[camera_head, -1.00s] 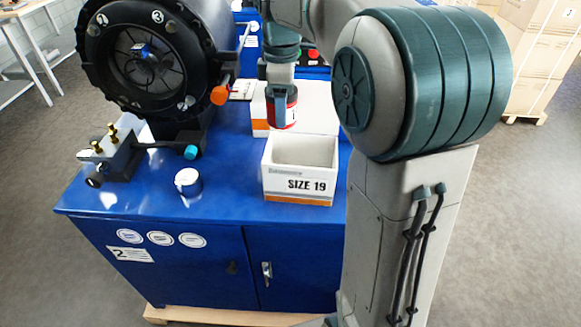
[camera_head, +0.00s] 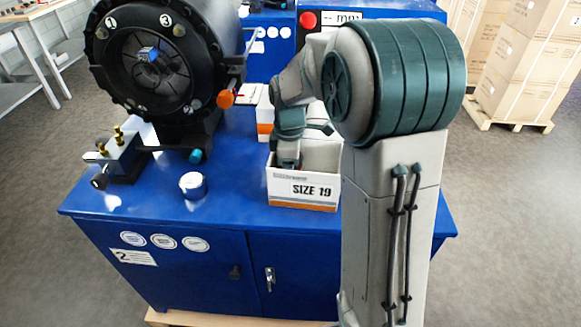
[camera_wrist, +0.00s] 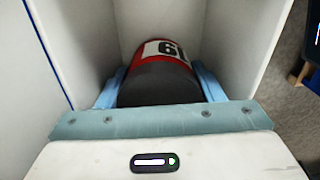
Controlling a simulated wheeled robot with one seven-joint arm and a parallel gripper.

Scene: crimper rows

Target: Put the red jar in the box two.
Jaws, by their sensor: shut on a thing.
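The red jar (camera_wrist: 168,50) lies between my gripper's fingers in the wrist view, its dark end towards the camera and a white label on its red side. White box walls stand around it. My gripper (camera_wrist: 160,88) is shut on the jar. In the head view my gripper (camera_head: 287,165) reaches down into the white box marked SIZE 19 (camera_head: 303,191), at its left part. The jar is hidden there by the box front and my arm. I cannot tell whether the jar touches the box floor.
The box stands on a blue cabinet (camera_head: 200,265) with a label 2. A black crimping machine (camera_head: 150,60) stands at the left. A small white-topped round item (camera_head: 193,185) sits left of the box. Another box (camera_head: 265,112) is behind.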

